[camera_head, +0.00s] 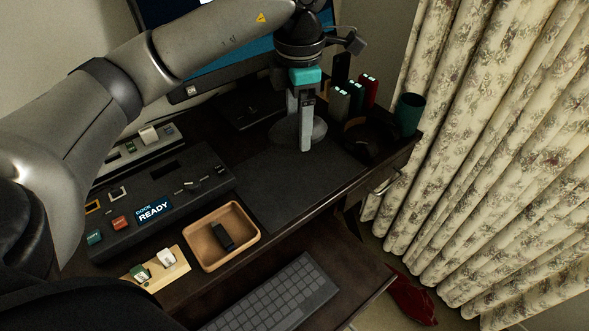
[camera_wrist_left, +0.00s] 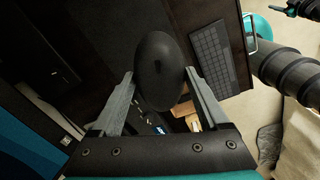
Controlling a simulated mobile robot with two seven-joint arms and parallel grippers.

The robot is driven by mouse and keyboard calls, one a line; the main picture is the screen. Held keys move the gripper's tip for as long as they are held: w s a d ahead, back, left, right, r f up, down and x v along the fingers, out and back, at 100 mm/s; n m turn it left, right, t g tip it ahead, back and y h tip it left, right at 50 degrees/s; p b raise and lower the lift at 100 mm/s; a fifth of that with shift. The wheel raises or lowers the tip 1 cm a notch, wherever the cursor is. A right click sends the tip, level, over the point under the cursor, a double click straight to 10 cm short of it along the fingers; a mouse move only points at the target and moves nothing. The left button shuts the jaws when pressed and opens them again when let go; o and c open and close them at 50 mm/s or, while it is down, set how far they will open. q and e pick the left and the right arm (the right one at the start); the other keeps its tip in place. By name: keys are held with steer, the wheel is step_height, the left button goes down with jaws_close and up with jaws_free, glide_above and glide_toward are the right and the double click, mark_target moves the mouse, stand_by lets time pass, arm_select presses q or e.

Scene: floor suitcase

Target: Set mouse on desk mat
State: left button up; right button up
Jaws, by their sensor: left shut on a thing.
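My left gripper (camera_head: 304,146) is over the far part of the desk mat, shut on the dark rounded mouse (camera_wrist_left: 160,72). The left wrist view shows the mouse between the two grey fingers of that gripper (camera_wrist_left: 158,82). In the head view the mouse (camera_head: 318,131) shows as a grey rounded shape partly behind the near finger. The dark grey desk mat (camera_head: 290,185) lies flat and its middle is bare. I cannot tell whether the mouse touches the mat. My right gripper is not clearly seen.
A dock panel (camera_head: 170,190) and a wooden tray (camera_head: 222,265) with a dark item lie left of the mat. The keyboard (camera_head: 275,295) sits lower in front. A teal cup (camera_head: 410,113) and several coloured upright items stand at the right back. The monitor (camera_head: 230,75) is behind.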

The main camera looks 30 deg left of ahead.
arm_select(q)
steer(key=n, duration=0.1)
steer(key=a+n, duration=0.1)
steer(key=n, duration=0.1)
steer(key=w+n, duration=0.1)
steer(key=shift+a+r+n, duration=0.15)
steer(key=shift+r+n, duration=0.05)
steer(key=shift+n, duration=0.1)
steer(key=w+a+n, duration=0.1)
steer(key=a+n, duration=0.1)
steer(key=n, duration=0.4)
steer(key=n+b, duration=0.5)
steer(key=n, duration=0.7)
glide_above(282, 178)
step_height(282, 178, down, 14)
steer(key=shift+s+f, duration=0.1)
steer(key=shift+f, duration=0.05)
steer(key=shift+f+b, duration=0.85)
steer(key=shift+f, duration=1.45)
arm_select(e)
steer(key=w+a+r, duration=0.3)
steer(key=w+a, duration=0.2)
steer(key=w, duration=0.4)
steer(key=shift+a, duration=0.15)
arm_select(q)
steer(key=shift+f, duration=0.1)
